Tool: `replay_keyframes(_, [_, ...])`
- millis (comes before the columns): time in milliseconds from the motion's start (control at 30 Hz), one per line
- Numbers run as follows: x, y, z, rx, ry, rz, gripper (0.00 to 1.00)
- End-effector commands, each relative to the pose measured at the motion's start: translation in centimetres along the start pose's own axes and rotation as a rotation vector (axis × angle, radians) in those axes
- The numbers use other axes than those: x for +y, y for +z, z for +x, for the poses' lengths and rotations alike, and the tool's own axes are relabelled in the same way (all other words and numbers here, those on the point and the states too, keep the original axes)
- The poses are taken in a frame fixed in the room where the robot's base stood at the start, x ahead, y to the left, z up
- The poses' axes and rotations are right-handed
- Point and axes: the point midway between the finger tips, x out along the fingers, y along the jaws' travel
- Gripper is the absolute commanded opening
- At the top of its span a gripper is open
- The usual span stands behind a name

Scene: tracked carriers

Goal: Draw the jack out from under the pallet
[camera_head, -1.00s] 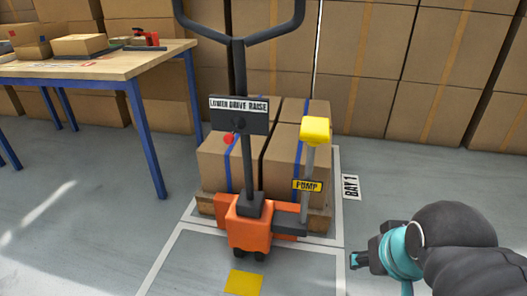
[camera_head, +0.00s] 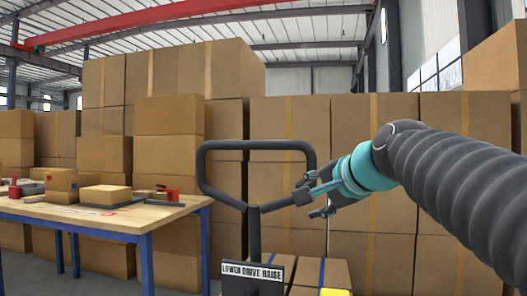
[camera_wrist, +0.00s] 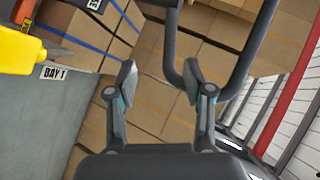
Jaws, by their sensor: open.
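The jack's dark handle loop (camera_head: 257,145) stands upright in the head view, above the "LOWER DRIVE RAISE" plate (camera_head: 252,271). My gripper (camera_head: 311,203) is open and empty at the loop's lower right side. In the wrist view my gripper (camera_wrist: 160,76) has its two fingers spread. The handle loop (camera_wrist: 242,76) runs behind and beside the right finger there; I cannot tell if they touch. The yellow pump lever top (camera_wrist: 18,47) shows at the wrist view's upper left. The load's blue-strapped boxes (camera_head: 308,272) show only in part. The pallet and the jack's base are out of the head view.
A wooden table (camera_head: 110,224) with blue legs and small boxes stands at left. Stacked cartons (camera_head: 375,150) form a wall behind the handle. The BAY 1 floor label (camera_wrist: 53,71) and bare grey floor (camera_wrist: 50,120) show in the wrist view.

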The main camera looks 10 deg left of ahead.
Motion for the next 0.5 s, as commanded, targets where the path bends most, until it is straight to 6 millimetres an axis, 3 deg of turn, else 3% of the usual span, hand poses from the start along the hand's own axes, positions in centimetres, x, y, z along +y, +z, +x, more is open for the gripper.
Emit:
replay_keyframes(33, [-2.6, -0.3, 0.8, -0.012, -0.052, 0.056, 0.52])
replay_keyframes(100, [-6.0, -0.6, 1.3, -0.033, -0.122, 0.142, 0.52])
replay_keyframes(200, [-9.9, -0.8, 1.7, -0.066, -0.202, 0.241, 0.52])
replay_keyframes(333, [-12.9, -0.8, 1.9, -0.100, -0.267, 0.324, 0.52])
replay_keyframes(500, [-14.3, -0.8, 2.2, -0.117, -0.292, 0.361, 0.52])
